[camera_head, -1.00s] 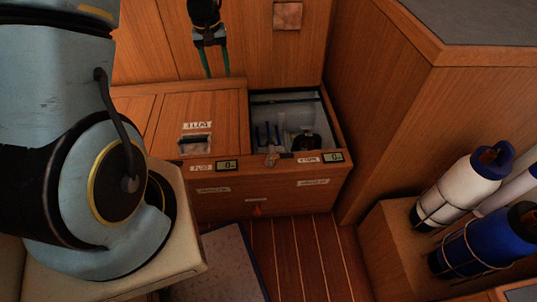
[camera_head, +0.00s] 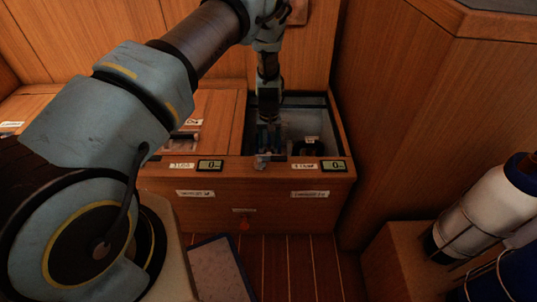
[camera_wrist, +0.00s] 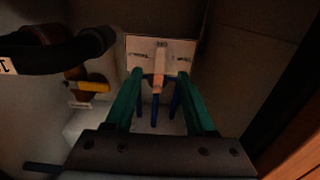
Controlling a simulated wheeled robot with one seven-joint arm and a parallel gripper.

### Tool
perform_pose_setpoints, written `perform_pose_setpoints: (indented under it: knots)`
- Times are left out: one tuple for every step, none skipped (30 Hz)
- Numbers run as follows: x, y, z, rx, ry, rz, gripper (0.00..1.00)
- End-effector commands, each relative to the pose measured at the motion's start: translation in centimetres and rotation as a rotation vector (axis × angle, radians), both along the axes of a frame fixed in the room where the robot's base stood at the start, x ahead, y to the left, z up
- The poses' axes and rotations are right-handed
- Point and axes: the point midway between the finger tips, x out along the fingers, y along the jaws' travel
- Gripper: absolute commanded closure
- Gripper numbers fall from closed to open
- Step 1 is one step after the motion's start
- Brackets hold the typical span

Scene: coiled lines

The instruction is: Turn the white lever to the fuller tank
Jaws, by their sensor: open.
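My gripper (camera_head: 270,140) points down into the open locker (camera_head: 342,135). In the wrist view its two green fingers (camera_wrist: 159,82) are apart, one on each side of a pale, narrow lever (camera_wrist: 159,68). The lever stands out from a white plate (camera_wrist: 181,48) with small dark markings, too small to read. I cannot tell whether a finger touches the lever. In the head view my gripper hides the lever. Two small displays, left (camera_head: 210,165) and right (camera_head: 333,165), sit on the locker's front edge. Each seems to show 0. No tank level is clear.
Blue prongs (camera_wrist: 175,100) stand below the plate. A yellow-handled valve (camera_wrist: 90,86) and a thick black hose (camera_wrist: 60,52) are to the left inside. Locker walls are close around my gripper. A white bottle (camera_head: 482,205) is strapped at right.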

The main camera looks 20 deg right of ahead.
Motion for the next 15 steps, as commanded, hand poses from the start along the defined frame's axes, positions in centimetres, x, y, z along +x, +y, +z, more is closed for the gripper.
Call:
perform_pose_setpoints:
  knots:
    - [-0.1,0.1,-1.3,0.002,0.001,0.0,0.45]
    - [0.0,0.1,-1.8,0.001,0.0,0.0,0.45]
    - [0.0,0.0,-2.5,0.0,0.0,0.0,0.45]
    - [0.0,0.1,-2.9,0.0,0.0,0.0,0.45]
    - [0.0,0.0,-3.3,0.0,0.0,0.0,0.45]
    - [0.0,0.1,-3.9,0.0,0.0,0.0,0.45]
    - [0.0,0.0,-4.2,0.0,0.0,0.0,0.45]
    - [0.0,0.0,-4.5,0.0,-0.001,-0.001,0.45]
    - [0.1,0.0,-4.8,0.0,-0.001,-0.001,0.45]
    - [0.0,0.0,-5.0,0.0,-0.001,-0.001,0.45]
    - [0.0,0.0,-5.2,0.0,-0.001,-0.001,0.45]
    - [0.0,0.0,-5.4,0.0,-0.001,-0.001,0.45]
    - [0.0,0.0,-5.5,0.0,-0.001,-0.001,0.45]
    - [0.0,0.0,-5.5,0.0,-0.001,-0.001,0.45]
    - [0.0,0.0,-5.6,0.0,-0.001,0.0,0.45]
